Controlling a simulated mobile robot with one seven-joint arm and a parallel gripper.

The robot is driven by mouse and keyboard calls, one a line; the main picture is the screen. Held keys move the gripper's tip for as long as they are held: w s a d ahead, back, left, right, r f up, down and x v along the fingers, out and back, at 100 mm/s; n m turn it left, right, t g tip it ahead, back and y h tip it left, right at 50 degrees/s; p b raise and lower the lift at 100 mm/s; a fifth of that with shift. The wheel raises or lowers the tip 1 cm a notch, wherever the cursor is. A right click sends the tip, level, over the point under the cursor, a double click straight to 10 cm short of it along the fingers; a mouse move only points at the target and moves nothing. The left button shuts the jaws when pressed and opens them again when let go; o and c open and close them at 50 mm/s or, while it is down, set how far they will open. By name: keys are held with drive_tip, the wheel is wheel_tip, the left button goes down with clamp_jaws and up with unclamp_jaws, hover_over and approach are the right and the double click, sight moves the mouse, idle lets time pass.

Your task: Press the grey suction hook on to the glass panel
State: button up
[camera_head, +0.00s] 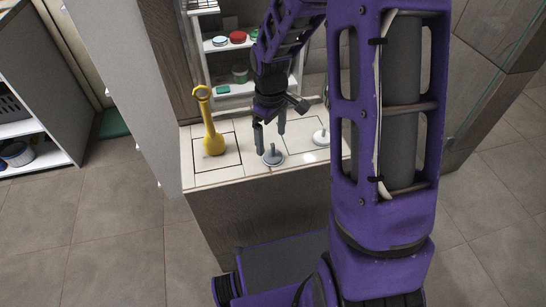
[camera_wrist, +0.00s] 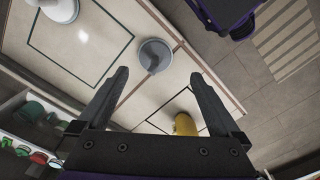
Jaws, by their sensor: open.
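The grey suction hook (camera_head: 272,156) stands on the pale tiled counter (camera_head: 225,178), near its front edge. In the wrist view it shows as a round grey cup (camera_wrist: 155,56) with a short stem. My gripper (camera_head: 270,140) is open and points down just above the hook. In the wrist view the hook lies just beyond the gap between my open fingertips (camera_wrist: 159,75), with nothing held.
A yellow long-handled object (camera_head: 213,138) stands left of the hook. A white suction-type piece (camera_head: 321,137) stands to the right. Dark outlines mark areas of the counter. Behind it is a white shelf (camera_head: 237,90) with small containers.

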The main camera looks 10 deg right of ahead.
sight(273, 144)
drive_tip(key=shift+w+d+f+b, duration=0.15)
drive_tip(key=shift+f+b, duration=0.2)
drive_tip(key=shift+f, duration=1.2)
drive_tip(key=shift+w+d+f+b, duration=0.15)
drive_tip(key=shift+f+b, duration=0.15)
drive_tip(key=shift+f, duration=1.2)
drive_tip(key=shift+c, duration=0.3)
